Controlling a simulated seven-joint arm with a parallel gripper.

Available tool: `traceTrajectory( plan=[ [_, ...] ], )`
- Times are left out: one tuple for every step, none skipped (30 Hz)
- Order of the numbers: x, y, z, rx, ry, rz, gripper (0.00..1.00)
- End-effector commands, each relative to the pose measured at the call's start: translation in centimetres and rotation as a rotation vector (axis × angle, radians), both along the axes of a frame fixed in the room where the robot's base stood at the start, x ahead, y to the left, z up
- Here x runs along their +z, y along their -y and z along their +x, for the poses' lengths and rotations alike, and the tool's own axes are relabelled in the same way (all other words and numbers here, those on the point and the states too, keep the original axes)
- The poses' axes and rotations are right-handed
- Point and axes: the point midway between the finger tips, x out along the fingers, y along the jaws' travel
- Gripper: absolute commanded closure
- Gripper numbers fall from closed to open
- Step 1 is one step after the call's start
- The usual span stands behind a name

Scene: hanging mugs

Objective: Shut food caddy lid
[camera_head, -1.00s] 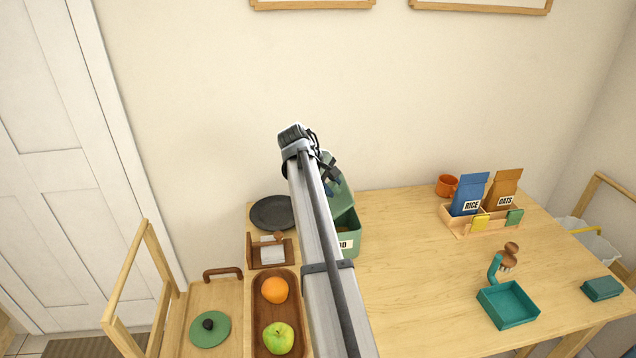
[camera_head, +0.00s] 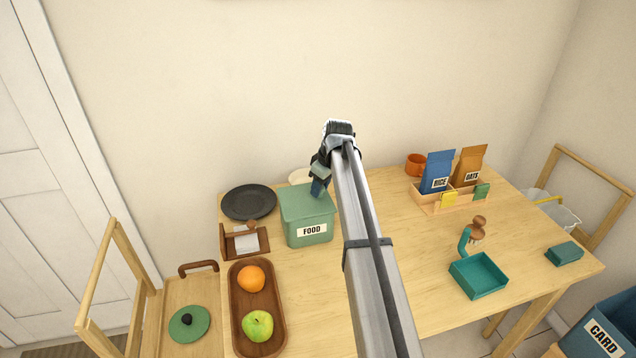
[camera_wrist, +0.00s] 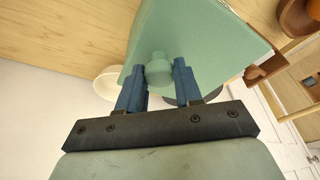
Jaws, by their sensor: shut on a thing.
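The green food caddy (camera_head: 310,234) with a FOOD label stands upright near the table's back left. Its lid (camera_head: 298,200) lies across the top and covers the opening; I cannot tell whether a thin gap is left. My gripper (camera_head: 318,188) is over the lid's right part, fingers pointing down. In the wrist view my gripper (camera_wrist: 158,72) has its blue fingers on either side of the round green lid knob (camera_wrist: 158,70) and is shut on it. The lid fills the upper middle of the wrist view (camera_wrist: 205,35).
A dark plate (camera_head: 249,202) and a wooden napkin holder (camera_head: 231,243) stand left of the caddy. A wooden tray (camera_head: 236,322) with fruit is in front. A pale dish shows partly behind.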

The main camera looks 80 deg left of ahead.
Motion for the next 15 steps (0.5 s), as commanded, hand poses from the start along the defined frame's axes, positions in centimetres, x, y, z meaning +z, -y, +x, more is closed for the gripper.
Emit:
traceTrajectory(
  plan=[
    [-0.12, 0.0, 0.11, -0.001, -0.009, -0.001, 1.0],
    [-0.07, -0.01, 0.05, -0.001, -0.007, 0.0, 1.0],
    [-0.07, 0.0, 0.04, 0.0, -0.006, 0.0, 1.0],
    [-0.07, 0.0, 0.04, 0.0, -0.006, -0.001, 1.0],
    [-0.07, 0.0, 0.04, 0.0, -0.005, 0.0, 1.0],
    [-0.07, 0.01, 0.04, 0.0, -0.005, 0.0, 0.64],
    [-0.07, 0.01, 0.04, 0.0, -0.005, 0.0, 0.61],
    [-0.07, 0.0, 0.03, 0.0, -0.005, 0.0, 0.58],
    [-0.07, 0.0, 0.03, 0.0, -0.005, 0.0, 0.54],
    [-0.08, 0.0, 0.03, 0.0, -0.005, 0.0, 0.51],
    [-0.08, 0.0, 0.03, 0.0, -0.004, -0.001, 0.48],
    [-0.08, 0.01, 0.02, 0.0, -0.004, -0.001, 0.44],
    [-0.08, 0.01, 0.02, 0.0, -0.004, -0.001, 0.42],
    [-0.08, 0.01, 0.02, 0.0, -0.004, -0.001, 0.39],
    [-0.08, 0.01, 0.02, 0.0, -0.004, -0.001, 0.39]
  ],
)
